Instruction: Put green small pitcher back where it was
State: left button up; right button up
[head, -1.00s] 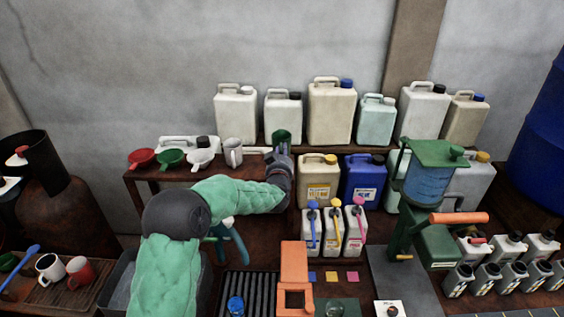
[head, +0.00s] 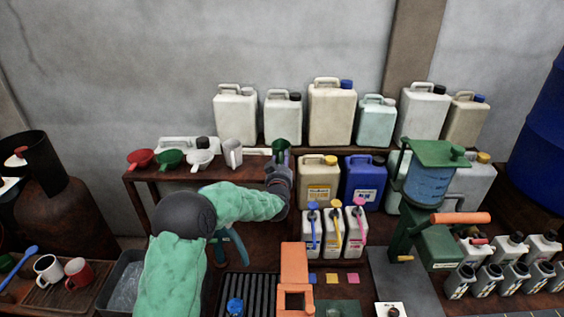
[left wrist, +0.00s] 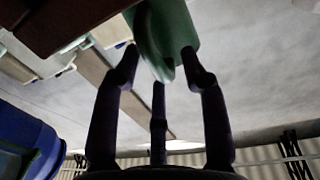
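The green small pitcher (head: 281,146) is at the right end of the back-left shelf in the head view, its lower part hidden by my left gripper. My left gripper (head: 277,167) reaches up to it from the front and seems shut on it. In the left wrist view, the pitcher (left wrist: 180,32) is at the ends of the fingers (left wrist: 160,62), with its handle hanging between them. The exact finger contact and whether the pitcher touches the shelf are unclear. My right gripper is not in view.
A grey-white pitcher (head: 233,153) stands left of the green one on the shelf (head: 150,174), beside white, green and red funnels. A tan canister (head: 318,183) and a blue canister (head: 363,184) stand close on the right. Large jugs (head: 331,113) line the back.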

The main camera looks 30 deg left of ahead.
pick_arm(q)
jog(key=shift+s+r, duration=0.1)
jog(key=shift+r, duration=0.05)
jog(key=v, duration=1.1)
jog(key=shift+s+d+p, duration=0.2)
jog(key=shift+s+p, duration=0.15)
jog(key=shift+p, duration=0.1)
